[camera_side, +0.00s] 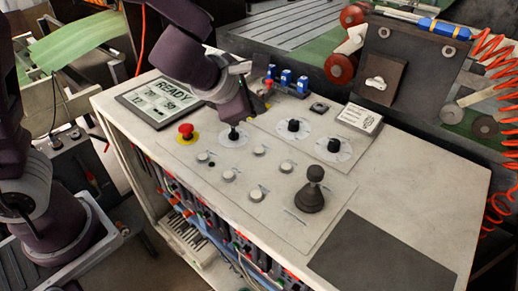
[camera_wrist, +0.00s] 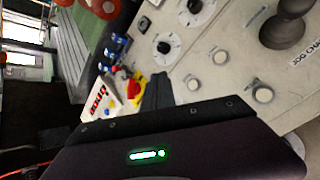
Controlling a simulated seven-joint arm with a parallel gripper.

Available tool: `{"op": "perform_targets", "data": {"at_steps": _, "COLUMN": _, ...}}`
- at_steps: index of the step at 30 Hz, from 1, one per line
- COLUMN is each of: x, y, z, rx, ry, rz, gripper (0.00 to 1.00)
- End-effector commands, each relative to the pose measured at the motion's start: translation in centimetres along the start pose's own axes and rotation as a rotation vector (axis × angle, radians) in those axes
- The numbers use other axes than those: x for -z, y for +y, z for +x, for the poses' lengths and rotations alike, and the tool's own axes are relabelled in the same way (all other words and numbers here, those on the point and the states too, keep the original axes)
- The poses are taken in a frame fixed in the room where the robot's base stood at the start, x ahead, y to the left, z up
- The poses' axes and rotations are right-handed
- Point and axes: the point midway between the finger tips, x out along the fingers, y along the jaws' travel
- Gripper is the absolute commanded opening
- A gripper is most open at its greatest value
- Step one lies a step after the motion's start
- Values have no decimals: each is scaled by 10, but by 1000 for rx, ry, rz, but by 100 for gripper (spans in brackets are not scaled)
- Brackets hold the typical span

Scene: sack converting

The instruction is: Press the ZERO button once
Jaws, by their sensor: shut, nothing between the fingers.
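Several round pale buttons sit on the white control panel (camera_side: 300,225). They include a left button (camera_side: 203,157), a middle button (camera_side: 228,176) and a front button (camera_side: 257,195). Their labels are too small to read, so I cannot tell which is ZERO. In the wrist view, pale buttons also show to the right of my fingers, one close by (camera_wrist: 193,84) and one farther right (camera_wrist: 263,94). My gripper (camera_wrist: 157,76) is shut and empty. In the side view its dark tip is over the panel's back left, near a pale round dial plate (camera_side: 221,139); contact is unclear.
A red mushroom button (camera_side: 186,131) on yellow stands left of my gripper. A display (camera_side: 160,99) reads READY. Two black knobs, one nearer the back (camera_side: 293,126) and one farther right (camera_side: 334,146), and a black joystick (camera_side: 311,190) rise from the panel. A dark mat (camera_side: 381,262) lies front right.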

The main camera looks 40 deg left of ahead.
Motion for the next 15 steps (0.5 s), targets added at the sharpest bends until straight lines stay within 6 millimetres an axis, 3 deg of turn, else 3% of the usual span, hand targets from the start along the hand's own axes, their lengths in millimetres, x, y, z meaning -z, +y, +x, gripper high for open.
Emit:
{"op": "perform_targets", "data": {"at_steps": 5, "x": 7, "y": -6, "z": 8, "rx": -1, "ry": 8, "rz": 2, "gripper": 0}}
{"op": "perform_targets", "data": {"at_steps": 15, "x": 32, "y": -32, "z": 42, "rx": 2, "ry": 5, "rz": 2, "gripper": 0}}
